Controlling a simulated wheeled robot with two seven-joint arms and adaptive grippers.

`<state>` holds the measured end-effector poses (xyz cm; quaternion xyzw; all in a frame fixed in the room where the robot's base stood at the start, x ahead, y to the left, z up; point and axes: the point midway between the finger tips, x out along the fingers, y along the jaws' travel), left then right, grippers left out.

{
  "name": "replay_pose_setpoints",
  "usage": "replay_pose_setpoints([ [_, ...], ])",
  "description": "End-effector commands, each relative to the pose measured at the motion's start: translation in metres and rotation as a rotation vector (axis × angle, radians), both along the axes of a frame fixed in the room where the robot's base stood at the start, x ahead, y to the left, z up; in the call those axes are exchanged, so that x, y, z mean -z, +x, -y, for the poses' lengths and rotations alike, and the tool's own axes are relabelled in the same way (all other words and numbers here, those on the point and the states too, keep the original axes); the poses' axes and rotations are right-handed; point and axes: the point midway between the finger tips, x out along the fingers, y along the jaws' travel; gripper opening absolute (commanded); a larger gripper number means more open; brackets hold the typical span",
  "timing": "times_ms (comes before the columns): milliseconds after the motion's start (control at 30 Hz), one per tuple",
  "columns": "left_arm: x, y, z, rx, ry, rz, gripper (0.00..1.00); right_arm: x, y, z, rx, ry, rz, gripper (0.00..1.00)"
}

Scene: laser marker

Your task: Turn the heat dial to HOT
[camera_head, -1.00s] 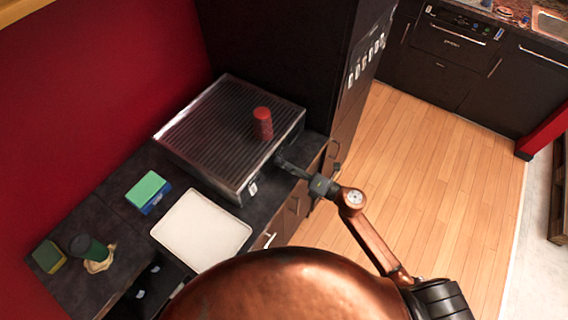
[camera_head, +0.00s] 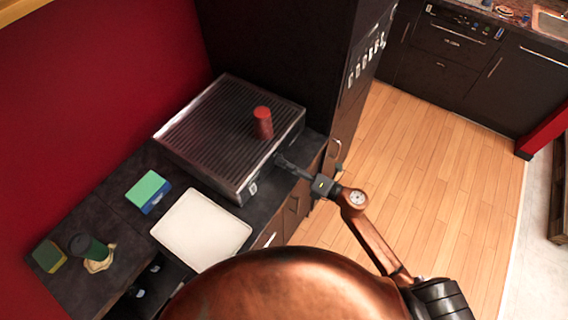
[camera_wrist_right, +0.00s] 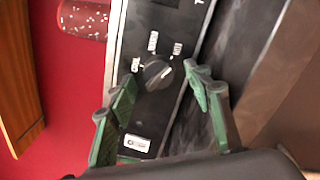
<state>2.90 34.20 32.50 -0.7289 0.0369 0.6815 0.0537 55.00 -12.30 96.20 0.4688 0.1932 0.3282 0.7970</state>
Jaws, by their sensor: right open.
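The black heat dial (camera_wrist_right: 157,73) shows in the right wrist view on the dark front panel of the ribbed griddle (camera_head: 222,128). Small white labels stand around the dial; they are too blurred to read surely, and I cannot tell which one it points to. My right gripper (camera_wrist_right: 160,76) is open, with its two green fingers apart and their tips near either side of the dial. I cannot tell whether they touch it. In the head view my right gripper (camera_head: 286,163) is at the griddle's front side, and the dial is hidden there. My left gripper is not in view.
A red cup (camera_head: 263,122) stands on the griddle. A white tray (camera_head: 201,229), a green-and-blue sponge box (camera_head: 148,190) and a dark green cup (camera_head: 88,248) are on the dark counter. A tall dark cabinet (camera_head: 285,50) stands behind. The wooden floor at right is clear.

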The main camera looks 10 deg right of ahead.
Motion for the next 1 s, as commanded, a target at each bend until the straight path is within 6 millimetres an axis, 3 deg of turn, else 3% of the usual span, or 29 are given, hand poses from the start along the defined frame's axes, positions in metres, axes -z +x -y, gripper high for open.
replay_pose_setpoints([
  [500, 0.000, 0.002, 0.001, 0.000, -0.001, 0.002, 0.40, 0.001, -0.069, 0.068, 0.001, -0.001, -0.003, 0.46],
  [1000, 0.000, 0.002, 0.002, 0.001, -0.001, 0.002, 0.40, 0.000, -0.080, 0.079, 0.000, -0.001, 0.000, 0.46],
])
